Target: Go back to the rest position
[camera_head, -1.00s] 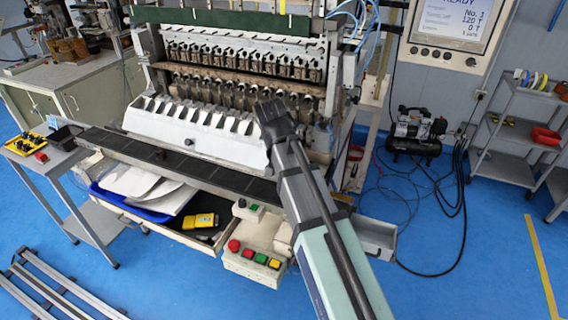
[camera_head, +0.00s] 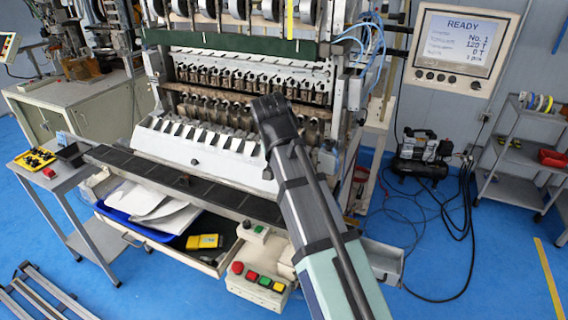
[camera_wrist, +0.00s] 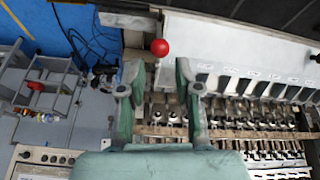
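My gripper (camera_wrist: 158,70) shows in the wrist view with its two green-grey fingers apart and nothing between them. A red round knob (camera_wrist: 160,46) appears just beyond the fingertips; I cannot tell how far off it is. The coil winder (camera_head: 225,148) fills the middle of the head view, and its row of stations shows right of the fingers in the wrist view (camera_wrist: 228,112). My arm reaches up in front of the winder in the head view. My gripper cannot be made out clearly there.
A control box (camera_head: 256,282) with coloured buttons stands low in front of the winder. An open drawer (camera_head: 215,262) holds a blue tray and yellow device. A side table (camera_head: 62,180) stands left, a compressor (camera_head: 420,155) and shelf cart (camera_head: 512,165) right.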

